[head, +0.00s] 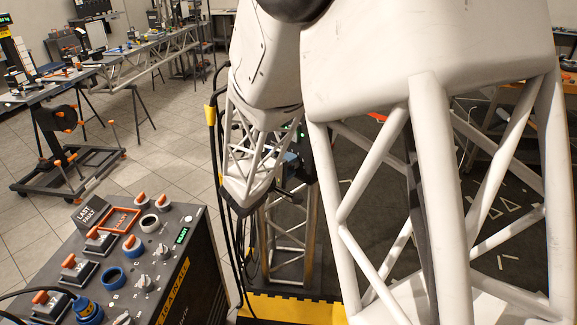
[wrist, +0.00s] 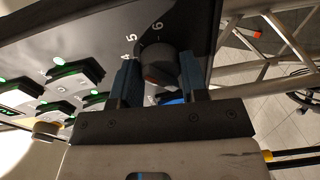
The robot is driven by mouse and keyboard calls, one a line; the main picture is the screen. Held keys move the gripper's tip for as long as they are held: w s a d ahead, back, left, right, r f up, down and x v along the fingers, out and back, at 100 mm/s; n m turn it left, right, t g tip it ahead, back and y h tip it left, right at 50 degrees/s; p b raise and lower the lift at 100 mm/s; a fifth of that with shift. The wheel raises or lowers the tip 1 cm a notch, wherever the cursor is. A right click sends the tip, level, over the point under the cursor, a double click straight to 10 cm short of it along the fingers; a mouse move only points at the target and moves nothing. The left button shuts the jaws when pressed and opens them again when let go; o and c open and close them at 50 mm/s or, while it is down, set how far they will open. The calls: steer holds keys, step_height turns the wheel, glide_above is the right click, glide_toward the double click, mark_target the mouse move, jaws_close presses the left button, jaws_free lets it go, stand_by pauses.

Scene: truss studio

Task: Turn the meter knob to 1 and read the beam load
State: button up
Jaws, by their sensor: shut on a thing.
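The dark round meter knob (wrist: 160,66) shows in the wrist view, with a reddish-brown patch on its near side. It sits on a dark panel (wrist: 200,18) with white figures 4, 5 and 6 beside it. My gripper (wrist: 160,62) has one blue-grey finger on each side of the knob and is shut on it. Which figure the knob points to, I cannot tell. In the head view my arm hides most of this place, and the knob is not visible there. No readable beam load shows in either view.
Several green-lit switch blocks (wrist: 75,75) stand on the panel left of the knob. Grey truss bars (wrist: 270,62) lie to its right.

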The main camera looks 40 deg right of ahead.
steer(key=n, duration=0.6)
steer(key=shift+w+n+g, duration=0.1)
steer(key=shift+n+g, duration=0.2)
steer(key=shift+n, duration=0.1)
steer(key=n, duration=0.3)
steer(key=shift+g, duration=0.3)
steer(key=n, duration=0.4)
steer(key=shift+g, duration=0.3)
steer(key=n, duration=0.4)
steer(key=shift+f+h, duration=0.1)
steer(key=shift+h, duration=0.2)
steer(key=n, duration=0.7)
steer(key=shift+n+h, duration=0.3)
steer(key=shift+n, duration=1.7)
